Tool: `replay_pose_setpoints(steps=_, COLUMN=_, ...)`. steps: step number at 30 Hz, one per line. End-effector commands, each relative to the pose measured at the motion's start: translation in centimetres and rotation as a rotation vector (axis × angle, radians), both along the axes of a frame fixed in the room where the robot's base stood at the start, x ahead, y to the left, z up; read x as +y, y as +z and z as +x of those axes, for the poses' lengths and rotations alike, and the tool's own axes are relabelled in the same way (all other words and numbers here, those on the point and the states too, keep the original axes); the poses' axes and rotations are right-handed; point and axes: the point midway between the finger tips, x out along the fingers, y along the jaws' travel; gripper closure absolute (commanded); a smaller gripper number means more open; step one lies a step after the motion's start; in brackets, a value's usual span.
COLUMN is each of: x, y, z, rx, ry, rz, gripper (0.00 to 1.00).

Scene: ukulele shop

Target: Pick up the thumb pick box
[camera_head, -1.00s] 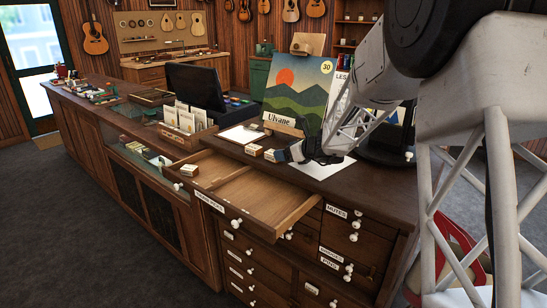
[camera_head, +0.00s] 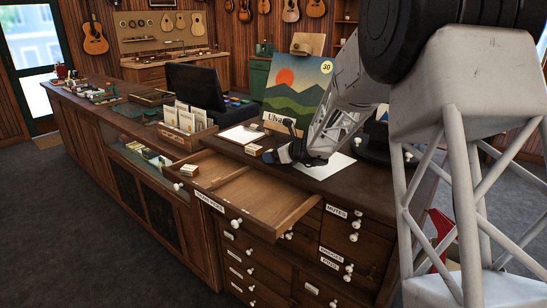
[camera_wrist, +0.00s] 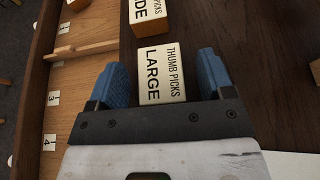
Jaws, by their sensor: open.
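The thumb pick box (camera_wrist: 162,80), with a white top reading "THUMB PICKS LARGE", lies on the dark wooden counter in the wrist view. My gripper (camera_wrist: 160,62) is open, with one blue finger on each side of the box. Gaps show beside the fingers; I cannot tell exactly how far down they reach. In the head view, my gripper (camera_head: 284,155) is low over the counter behind the open drawer, and it hides most or all of that box.
Another small box (camera_wrist: 151,16), with an orange side, sits just beyond in the wrist view; it appears on the counter (camera_head: 253,150) in the head view. The open drawer (camera_head: 262,197) juts out in front, holding a small box (camera_head: 189,170). A painted album cover (camera_head: 296,92) stands behind.

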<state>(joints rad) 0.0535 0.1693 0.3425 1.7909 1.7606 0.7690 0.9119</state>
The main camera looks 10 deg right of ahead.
Motion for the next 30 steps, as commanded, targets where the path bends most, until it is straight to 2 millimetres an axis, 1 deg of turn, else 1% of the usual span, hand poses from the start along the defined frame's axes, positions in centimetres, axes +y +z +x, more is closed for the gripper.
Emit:
replay_pose_setpoints(steps=7, x=-0.02, y=-0.01, z=0.00, rx=0.000, ry=0.000, rz=0.000, gripper=0.26)
replay_pose_setpoints(steps=8, x=-0.02, y=0.00, z=-0.01, rx=0.000, ry=0.000, rz=0.000, gripper=0.27)
replay_pose_setpoints(steps=15, x=-0.02, y=0.00, z=-0.01, rx=0.000, ry=0.000, rz=0.000, gripper=0.64)
replay_pose_setpoints(steps=18, x=-0.02, y=0.00, z=-0.01, rx=0.000, ry=0.000, rz=0.000, gripper=0.78)
replay_pose_setpoints(steps=19, x=-0.02, y=0.00, z=-0.01, rx=0.000, ry=0.000, rz=0.000, gripper=0.78)
replay_pose_setpoints(steps=20, x=-0.02, y=0.00, z=-0.01, rx=0.000, ry=0.000, rz=0.000, gripper=0.82)
replay_pose_setpoints(steps=30, x=-0.03, y=0.41, z=0.00, rx=0.000, ry=0.000, rz=0.000, gripper=0.82)
